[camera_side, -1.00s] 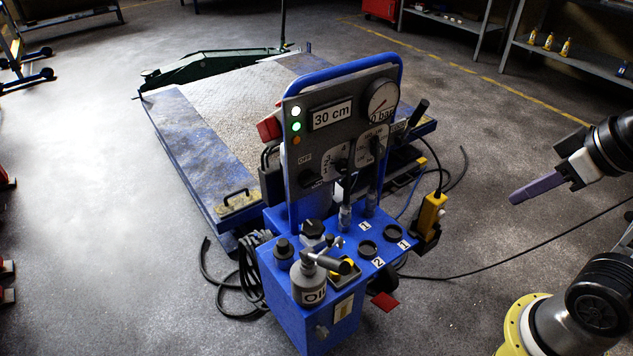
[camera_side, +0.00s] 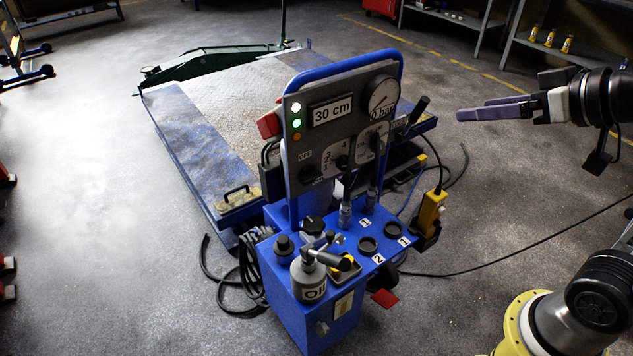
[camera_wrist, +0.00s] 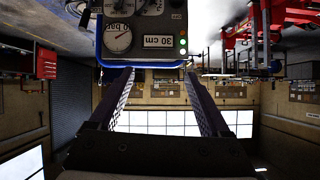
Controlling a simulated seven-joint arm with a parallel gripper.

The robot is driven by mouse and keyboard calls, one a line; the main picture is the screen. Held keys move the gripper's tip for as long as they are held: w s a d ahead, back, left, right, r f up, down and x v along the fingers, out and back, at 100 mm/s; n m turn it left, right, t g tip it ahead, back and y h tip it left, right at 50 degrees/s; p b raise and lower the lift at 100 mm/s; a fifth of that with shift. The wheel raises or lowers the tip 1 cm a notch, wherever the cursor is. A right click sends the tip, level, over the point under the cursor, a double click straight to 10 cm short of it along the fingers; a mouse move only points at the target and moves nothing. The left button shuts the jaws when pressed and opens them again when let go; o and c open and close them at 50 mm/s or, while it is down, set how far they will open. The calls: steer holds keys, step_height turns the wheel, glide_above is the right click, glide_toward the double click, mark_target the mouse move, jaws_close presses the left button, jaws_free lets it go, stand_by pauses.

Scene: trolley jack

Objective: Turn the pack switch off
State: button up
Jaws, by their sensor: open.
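The control panel (camera_side: 345,120) stands upright on the blue cart. Below are a black knob (camera_side: 310,174) near an "OFF" label and two selector levers. I cannot tell which control is the pack switch. My gripper (camera_side: 476,110) is open and empty, to the right of the panel and apart from it. In the wrist view the fingers (camera_wrist: 160,77) are spread, with the panel (camera_wrist: 150,22) upside down beyond them, partly cut off.
The blue cart top (camera_side: 340,240) holds an oil can (camera_side: 310,275), valves and round ports. A yellow box (camera_side: 431,212) hangs at its right side with a cable. The lift platform (camera_side: 235,110) lies behind. The floor between my gripper and the panel is clear.

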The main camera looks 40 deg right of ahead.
mark_target(314, 179)
steer(key=shift+o, duration=1.1)
steer(key=w+r+m+t, duration=0.1)
steer(key=w+r+t, duration=0.3)
steer(key=w, duration=0.5)
steer(key=shift+w+r, duration=0.25)
steer(key=shift+r, duration=0.55)
steer(key=w+m+t+h, duration=0.1)
steer(key=w+t, duration=0.3)
steer(key=w, duration=0.6)
steer(key=w+a+f+m+t+h, duration=0.1)
steer(key=w+f, duration=0.2)
steer(key=f, duration=0.2)
steer(key=w+a+f+h, duration=0.1)
steer(key=w+f, duration=0.2)
steer(key=f, duration=0.3)
steer(key=s+a+f+n+g+y, duration=0.1)
steer(key=s+a+f, duration=0.1)
steer(key=f, duration=0.8)
steer(key=s+a+f+n+g+y, duration=0.1)
steer(key=s+a+f+n, duration=0.1)
steer(key=f, duration=0.8)
steer(key=s+a+f+n+g+y, duration=0.1)
steer(key=s+f, duration=0.2)
steer(key=f, duration=0.7)
steer(key=w, duration=1.4)
steer(key=shift+a+r, duration=0.2)
steer(key=shift+r, duration=0.1)
steer(key=shift+c, duration=0.2)
